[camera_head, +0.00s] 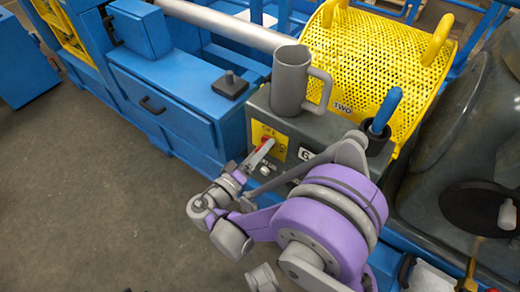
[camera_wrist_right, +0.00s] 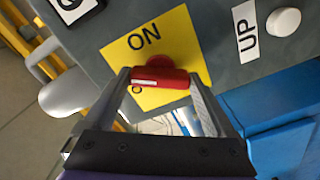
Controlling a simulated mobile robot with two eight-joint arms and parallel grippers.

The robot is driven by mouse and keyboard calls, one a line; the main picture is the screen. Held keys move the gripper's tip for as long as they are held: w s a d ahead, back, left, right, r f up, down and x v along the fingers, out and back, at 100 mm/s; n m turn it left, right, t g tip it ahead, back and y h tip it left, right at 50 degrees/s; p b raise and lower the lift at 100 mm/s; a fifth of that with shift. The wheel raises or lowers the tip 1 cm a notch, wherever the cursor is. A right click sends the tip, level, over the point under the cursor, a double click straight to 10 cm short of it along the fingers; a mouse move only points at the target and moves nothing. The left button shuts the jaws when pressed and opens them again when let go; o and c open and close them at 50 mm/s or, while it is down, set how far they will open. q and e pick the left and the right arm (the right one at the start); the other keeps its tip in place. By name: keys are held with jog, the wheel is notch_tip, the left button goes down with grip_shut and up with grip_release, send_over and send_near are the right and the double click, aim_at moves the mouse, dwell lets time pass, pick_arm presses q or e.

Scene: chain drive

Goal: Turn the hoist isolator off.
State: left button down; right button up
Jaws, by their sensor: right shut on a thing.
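The hoist isolator is a red handle (camera_wrist_right: 160,77) on a yellow plate (camera_wrist_right: 187,42) on the grey control box (camera_head: 325,130). The plate reads ON above the handle in the right wrist view; a letter below it is partly hidden. A white stripe marks the handle's left end there. My right gripper (camera_wrist_right: 162,84) has its fingers on either side of the handle and is shut on it. In the head view my right gripper (camera_head: 262,153) reaches the red handle from below left and partly covers the plate. My left gripper is not in view.
A white button (camera_wrist_right: 283,21) beside an UP label sits close by on the box. A grey mug (camera_head: 291,80) and a blue-handled thing (camera_head: 384,112) stand on top of the box. A yellow perforated guard (camera_head: 370,60) is behind. Open floor (camera_head: 80,190) lies left.

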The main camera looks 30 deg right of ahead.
jog(key=n, duration=0.6)
jog(key=shift+n, duration=0.3)
dwell(0.4)
jog(key=o, duration=1.1)
jog(key=shift+c, duration=0.2)
jog(key=p+v, duration=0.1)
jog(key=v, duration=0.9)
jog(key=shift+s+a, duration=0.15)
jog(key=shift+a, duration=0.25)
